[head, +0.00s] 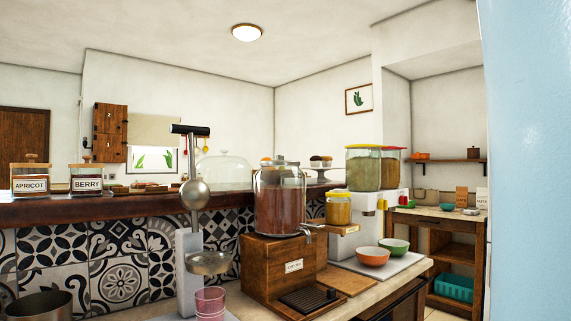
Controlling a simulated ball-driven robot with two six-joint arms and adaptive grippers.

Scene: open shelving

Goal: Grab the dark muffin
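Small muffins stand on a raised stand (321,171) at the far end of the counter. One dark-topped muffin (316,161) is on it, with another muffin (327,162) beside it. They are small in the head view, so their exact colours are hard to tell. Neither of my grippers is in view.
A wooden bar top (140,204) runs across the middle, with labelled jars (30,180) and a glass dome (222,172). A pale blue surface (525,160) fills the right edge.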

